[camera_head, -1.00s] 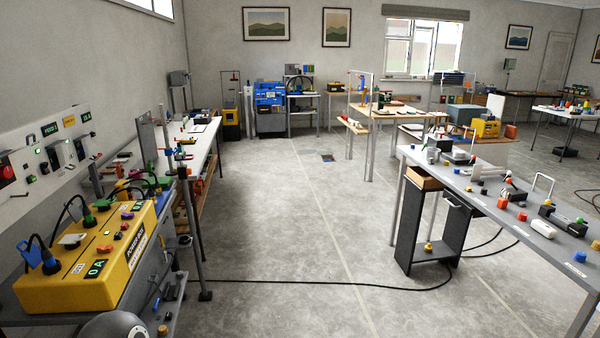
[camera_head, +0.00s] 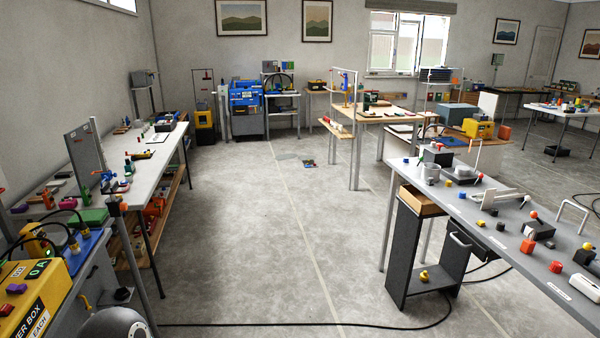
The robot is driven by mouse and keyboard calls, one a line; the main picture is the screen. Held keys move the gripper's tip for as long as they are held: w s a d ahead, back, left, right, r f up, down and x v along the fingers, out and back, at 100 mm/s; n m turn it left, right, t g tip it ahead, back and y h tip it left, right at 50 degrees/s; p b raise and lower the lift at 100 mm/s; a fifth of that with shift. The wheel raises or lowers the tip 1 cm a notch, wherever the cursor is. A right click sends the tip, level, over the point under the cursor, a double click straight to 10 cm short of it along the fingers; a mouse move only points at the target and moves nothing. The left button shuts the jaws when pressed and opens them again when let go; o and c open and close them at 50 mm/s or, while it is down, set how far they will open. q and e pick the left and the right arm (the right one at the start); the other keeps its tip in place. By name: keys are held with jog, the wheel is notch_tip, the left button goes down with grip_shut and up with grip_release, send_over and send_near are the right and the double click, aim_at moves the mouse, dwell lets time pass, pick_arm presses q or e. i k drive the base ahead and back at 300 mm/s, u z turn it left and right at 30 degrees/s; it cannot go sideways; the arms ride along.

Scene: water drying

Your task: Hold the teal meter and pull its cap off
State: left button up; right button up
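I cannot pick out a teal meter or its cap for certain. Many small coloured items stand on the left white bench (camera_head: 160,141), too small to tell apart. Neither of my grippers shows in the head view. A rounded dark grey part at the bottom left edge looks like part of my own arm.
A yellow power box (camera_head: 50,292) stands at the lower left, cut off by the frame. A grey table (camera_head: 455,190) with small parts stands on the right, a dark cabinet (camera_head: 402,250) under it. A black cable (camera_head: 300,324) crosses the floor. The middle floor (camera_head: 270,230) is clear.

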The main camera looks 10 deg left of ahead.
aim_at(130, 168)
jog(key=u, duration=0.05)
jog(key=i, duration=2.85)
jog(key=u, duration=0.35)
jog(key=i, duration=1.35)
jog(key=u, duration=0.9)
jog(key=i, duration=1.2)
jog(key=u, duration=1.4)
jog(key=i, duration=1.05)
jog(key=u, duration=0.4)
jog(key=k, duration=0.7)
jog(key=u, duration=0.2)
